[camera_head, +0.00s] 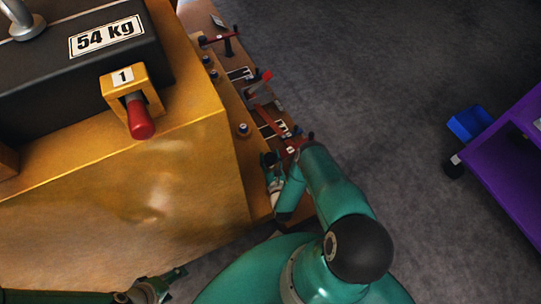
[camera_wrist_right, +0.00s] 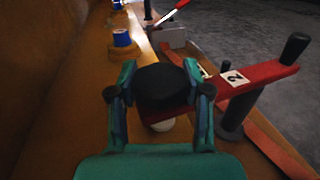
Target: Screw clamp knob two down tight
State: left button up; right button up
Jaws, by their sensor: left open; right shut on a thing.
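Clamp knob two is the round black knob (camera_wrist_right: 162,86) in the right wrist view. My right gripper (camera_wrist_right: 160,88) is shut on it, with a finger on each side. The knob sits over the end of the red clamp arm (camera_wrist_right: 270,74), which carries a white label "2". A pale rounded piece (camera_wrist_right: 160,125) shows just below the knob. In the head view my right gripper (camera_head: 271,167) is small and partly hidden by my own arm. My left gripper (camera_head: 178,275) is open and empty at the lower left, in front of the yellow casting.
A dark post (camera_wrist_right: 235,112) and an upright black handle (camera_wrist_right: 295,48) stand right of the knob. Blue-topped studs (camera_wrist_right: 121,38) line the ledge. The large yellow casting (camera_head: 190,175) walls off the left. A purple cart (camera_head: 510,140) stands far right, with open floor between.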

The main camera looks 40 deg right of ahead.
jog(key=shift+r, duration=0.1)
jog(key=o, duration=1.2)
